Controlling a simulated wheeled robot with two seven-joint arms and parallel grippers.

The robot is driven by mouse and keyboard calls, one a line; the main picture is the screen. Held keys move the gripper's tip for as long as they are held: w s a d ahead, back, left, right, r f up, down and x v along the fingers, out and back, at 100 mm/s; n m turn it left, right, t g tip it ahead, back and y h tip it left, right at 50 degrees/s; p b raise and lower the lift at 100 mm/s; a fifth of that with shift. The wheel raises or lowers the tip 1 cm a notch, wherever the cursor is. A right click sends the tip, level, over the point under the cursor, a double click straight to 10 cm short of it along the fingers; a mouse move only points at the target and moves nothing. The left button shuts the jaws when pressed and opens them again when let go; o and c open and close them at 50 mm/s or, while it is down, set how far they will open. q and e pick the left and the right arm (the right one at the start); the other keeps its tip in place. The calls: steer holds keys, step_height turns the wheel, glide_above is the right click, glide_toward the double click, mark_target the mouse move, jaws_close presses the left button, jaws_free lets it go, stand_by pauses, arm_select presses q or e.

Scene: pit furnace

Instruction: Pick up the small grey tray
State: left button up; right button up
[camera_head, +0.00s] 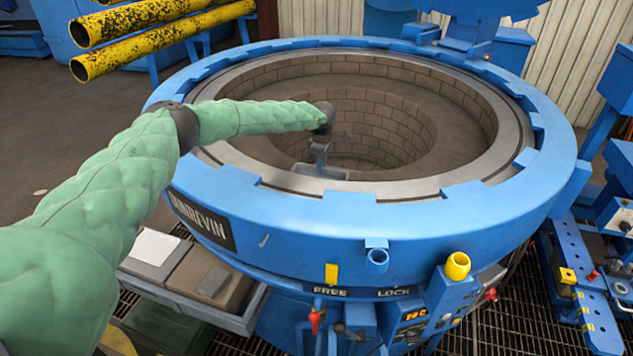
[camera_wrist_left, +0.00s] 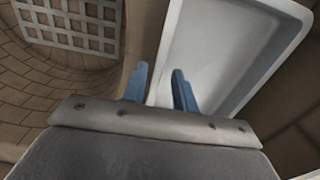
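The small grey tray (camera_head: 318,172) sits inside the round brick-lined pit, near its front edge, mostly hidden behind the furnace rim. In the left wrist view the tray (camera_wrist_left: 232,50) is a pale, empty, shallow rectangle with raised walls. My left gripper (camera_head: 319,165) points down into the pit at the tray. In the left wrist view its two blue fingertips (camera_wrist_left: 159,80) are apart. The tray's left wall runs into the gap between them; I cannot tell whether they touch it. My right gripper is not in view.
The blue furnace rim (camera_head: 350,212) surrounds the pit. A pale grate (camera_wrist_left: 70,25) shows in the left wrist view beside curved brickwork. Yellow pipes (camera_head: 165,32) lie behind.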

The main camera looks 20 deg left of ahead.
arm_select(q)
steer(key=shift+f, duration=0.35)
jaws_close()
steer(key=shift+r, duration=0.1)
